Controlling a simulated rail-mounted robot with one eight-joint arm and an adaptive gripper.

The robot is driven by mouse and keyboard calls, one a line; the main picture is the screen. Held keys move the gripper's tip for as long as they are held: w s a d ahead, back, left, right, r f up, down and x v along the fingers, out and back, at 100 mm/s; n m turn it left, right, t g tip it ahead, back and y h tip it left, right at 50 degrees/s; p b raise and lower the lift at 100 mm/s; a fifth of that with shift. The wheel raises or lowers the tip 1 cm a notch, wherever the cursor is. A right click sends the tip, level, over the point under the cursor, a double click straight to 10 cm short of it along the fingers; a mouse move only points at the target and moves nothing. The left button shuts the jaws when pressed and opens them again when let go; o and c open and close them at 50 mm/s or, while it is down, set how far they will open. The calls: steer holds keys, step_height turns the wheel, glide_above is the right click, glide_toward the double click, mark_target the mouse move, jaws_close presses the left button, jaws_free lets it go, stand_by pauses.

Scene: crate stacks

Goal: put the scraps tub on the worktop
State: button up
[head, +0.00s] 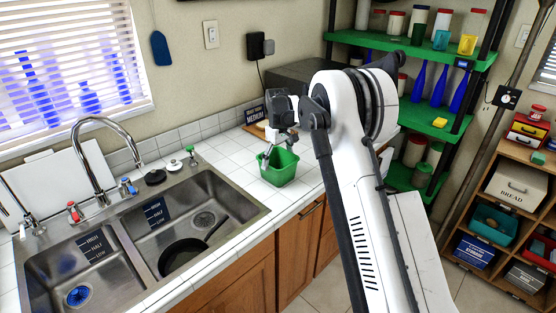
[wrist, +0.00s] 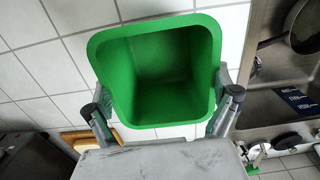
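The scraps tub is an open, empty-looking green tub (head: 284,171), upright over the white tiled worktop (head: 235,148), right of the sink. I cannot see a clear gap under its base. In the wrist view the tub (wrist: 162,118) fills the middle, its open mouth facing the camera. My gripper (head: 279,145) comes down on the tub from above. In the wrist view its two fingers lie against the outer left and right walls of the tub, with the tub held between them. The tips are partly hidden by the tub.
A double sink (head: 200,262) with a dark pan (head: 181,256) lies to the left. A wooden board (head: 256,130) and a dark appliance (head: 300,80) stand behind the tub. Green shelves (head: 445,53) stand to the right. Bare tiles surround the tub.

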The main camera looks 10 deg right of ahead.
steer(key=shift+r, duration=0.15)
step_height(320, 180, up, 11)
steer(key=s+r+m+t, duration=0.2)
steer(key=s+r, duration=0.5)
steer(key=s, duration=0.4)
steer(key=s+r+m+t, duration=0.1)
steer(key=s+r, duration=0.7)
steer(key=s, duration=0.4)
steer(key=s+f+m+t, duration=0.1)
steer(key=s+f, duration=0.2)
steer(key=s, duration=0.6)
steer(key=s+f+m+t, duration=0.1)
steer(key=s+f, duration=0.2)
steer(key=s, duration=0.5)
steer(key=s+f+m+t+b, duration=0.1)
steer(key=s+f+t, duration=0.1)
steer(key=s, duration=0.7)
steer(key=shift+s+f, duration=0.35)
steer(key=shift+f, duration=0.5)
